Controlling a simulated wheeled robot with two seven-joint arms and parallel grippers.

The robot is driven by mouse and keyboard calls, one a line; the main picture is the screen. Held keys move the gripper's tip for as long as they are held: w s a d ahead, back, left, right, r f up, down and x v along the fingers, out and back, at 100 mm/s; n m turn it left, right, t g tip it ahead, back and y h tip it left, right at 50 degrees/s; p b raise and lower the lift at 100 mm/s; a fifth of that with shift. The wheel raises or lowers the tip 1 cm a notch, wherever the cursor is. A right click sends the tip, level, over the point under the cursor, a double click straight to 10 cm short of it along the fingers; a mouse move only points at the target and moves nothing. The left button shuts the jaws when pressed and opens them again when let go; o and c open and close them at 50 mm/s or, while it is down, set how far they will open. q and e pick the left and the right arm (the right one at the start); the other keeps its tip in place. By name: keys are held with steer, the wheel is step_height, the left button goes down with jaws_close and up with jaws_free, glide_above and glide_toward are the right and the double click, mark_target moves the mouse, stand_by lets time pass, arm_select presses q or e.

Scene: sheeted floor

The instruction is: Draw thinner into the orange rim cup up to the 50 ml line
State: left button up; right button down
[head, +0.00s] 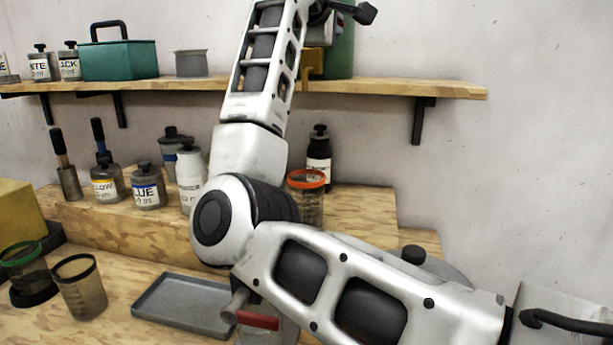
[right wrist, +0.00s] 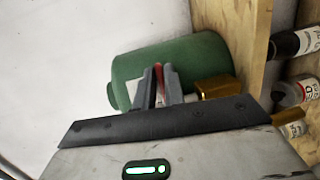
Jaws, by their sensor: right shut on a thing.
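The orange rim cup (head: 307,197) stands upright on the raised wooden step, partly behind my right arm. It is see-through and brownish; I cannot make out its lines or any liquid level. The right wrist view also shows the drum (right wrist: 190,62) and tap (right wrist: 217,86). My right gripper (right wrist: 160,78) is shut on a narrow red lever by the tap. My left gripper is not in view.
The cup stands near a dark bottle (head: 319,155) and a white bottle (head: 190,170). Below are a grey tray (head: 186,303), a green-rimmed cup (head: 24,268) and a black-rimmed cup (head: 80,288). A teal box (head: 119,61) is on the shelf.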

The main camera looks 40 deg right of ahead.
steer(key=shift+d+n+t+y+b, duration=0.15)
steer(key=shift+n+t+y+b, duration=0.35)
steer(key=shift+n+t+b, duration=0.3)
steer(key=shift+r+t, duration=0.25)
steer(key=shift+t, duration=0.25)
steer(key=shift+g, duration=0.3)
stand_by(0.8)
